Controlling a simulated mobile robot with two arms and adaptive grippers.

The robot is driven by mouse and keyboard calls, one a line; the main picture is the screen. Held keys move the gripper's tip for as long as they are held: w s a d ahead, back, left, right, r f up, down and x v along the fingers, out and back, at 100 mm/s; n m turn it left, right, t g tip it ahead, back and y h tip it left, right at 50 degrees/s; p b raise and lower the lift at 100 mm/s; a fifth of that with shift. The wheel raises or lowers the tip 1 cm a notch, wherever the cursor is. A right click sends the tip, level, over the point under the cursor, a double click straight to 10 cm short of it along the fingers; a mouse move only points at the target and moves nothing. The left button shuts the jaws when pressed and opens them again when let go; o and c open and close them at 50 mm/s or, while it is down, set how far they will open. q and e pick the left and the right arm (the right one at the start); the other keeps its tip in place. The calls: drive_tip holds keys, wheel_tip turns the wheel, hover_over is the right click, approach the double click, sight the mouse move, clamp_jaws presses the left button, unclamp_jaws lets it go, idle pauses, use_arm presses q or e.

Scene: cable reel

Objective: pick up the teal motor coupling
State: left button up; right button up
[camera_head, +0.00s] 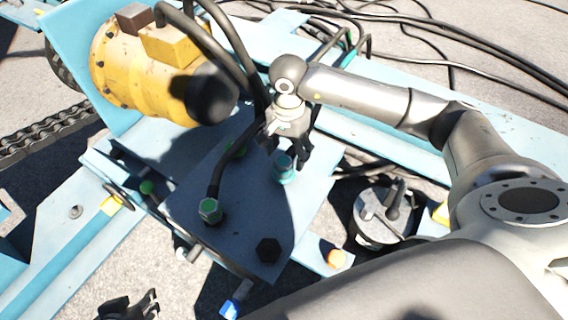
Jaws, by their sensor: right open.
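The teal motor coupling (284,171) is a small teal cylinder standing on the blue-grey plate near the middle of the head view. My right gripper (288,153) points down at it from above, its dark fingers open. The fingers are around or just above the coupling's top; I cannot tell whether they touch it. My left gripper (129,306) is at the bottom left edge, partly cut off, well away from the coupling. Its opening is unclear.
A green-ended cable connector (211,209) and a black hex piece (268,250) are on the blue-grey plate (235,240). A yellow motor (140,62) stands at upper left, with thick black cables arching close to my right gripper. A round metal device (381,218) is at right.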

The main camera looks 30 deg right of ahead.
sight(284, 159)
drive_tip(key=f, duration=0.2)
drive_tip(key=f+b, duration=0.1)
drive_tip(key=f, duration=0.1)
drive_tip(key=shift+w+a+f, duration=0.1)
drive_tip(key=shift+w+a, duration=0.05)
drive_tip(key=shift+a, duration=0.2)
drive_tip(key=shift+f, duration=0.35)
drive_tip(key=c, duration=1.2)
use_arm(q)
drive_tip(key=w+d+r+t, duration=0.1)
drive_tip(key=w+r+t, duration=0.1)
drive_tip(key=w, duration=0.3)
drive_tip(key=shift+w+d+r+t+h, duration=0.2)
drive_tip(key=shift+d+r+t+h, duration=0.2)
drive_tip(key=shift+t, duration=0.2)
use_arm(e)
drive_tip(key=shift+r, duration=0.1)
